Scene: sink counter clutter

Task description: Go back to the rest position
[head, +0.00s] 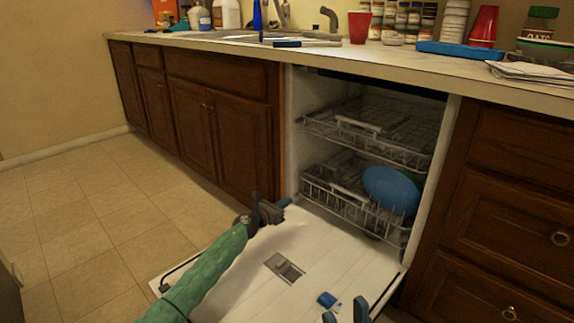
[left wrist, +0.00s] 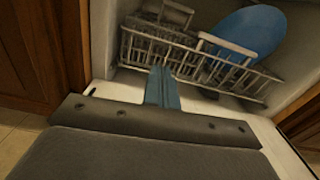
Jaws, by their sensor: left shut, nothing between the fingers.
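My left gripper (head: 284,203) is over the open dishwasher door, in front of the lower rack. In the left wrist view its blue fingers (left wrist: 160,88) are together with nothing between them, pointing toward the rack. My right gripper (head: 346,311) shows only as two blue fingertips at the bottom edge of the head view. They stand apart with no held object visible between them. The rest of the right arm is out of view.
The dishwasher door (head: 235,275) lies folded down. A blue plate (head: 391,190) stands in the lower rack (head: 335,192); the upper rack (head: 375,130) looks empty. The cluttered counter (head: 440,62) is above. Open floor (head: 80,225) lies left.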

